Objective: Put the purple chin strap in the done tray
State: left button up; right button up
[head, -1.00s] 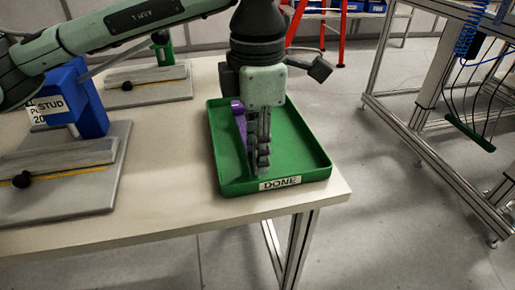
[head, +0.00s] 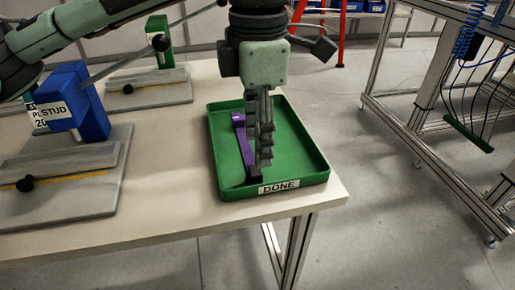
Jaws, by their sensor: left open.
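The purple chin strap (head: 243,143) lies inside the green done tray (head: 313,150), along its left part. The tray sits at the right end of the table and has a DONE label on its front wall. My left gripper (head: 266,165) points down over the tray, just right of the strap. It is open and looks apart from the strap, though its fingers are seen nearly edge-on. The fingers hide a little of the tray floor. My right gripper is not in view.
A blue stud press (head: 82,105) on a grey base stands at the left of the table. A green press (head: 160,38) stands behind it. The table (head: 170,190) is bare between the presses and the tray.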

pick_arm(q)
notch_tip(320, 180, up, 9)
dwell(0.5)
